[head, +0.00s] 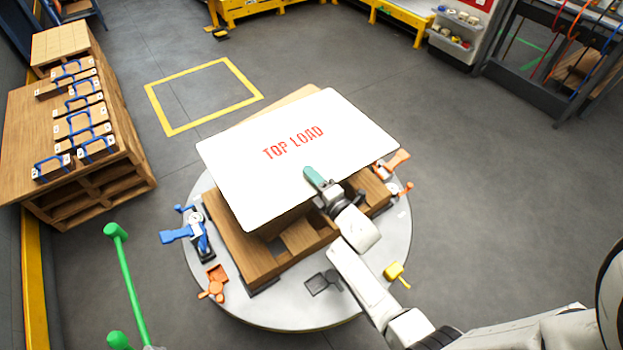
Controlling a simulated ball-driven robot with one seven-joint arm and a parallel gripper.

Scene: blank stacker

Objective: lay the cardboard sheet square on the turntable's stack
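The white cardboard sheet (297,157) with red "TOP LOAD" lettering spreads over the wooden stack (236,245) on the round grey turntable (330,312). My gripper (316,178) is at the sheet's near edge, with a teal finger lying over the top face. It appears closed on that edge; the lower finger is hidden. Whether the sheet touches the stack or is held just above it I cannot tell.
Blue (190,230), orange (214,284) and yellow (396,272) clamps sit around the turntable rim. A wooden pallet with blue-handled blanks (85,120) stands at left. A green-knobbed bar (128,270) rises at lower left. The yellow-outlined floor square (160,110) is empty.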

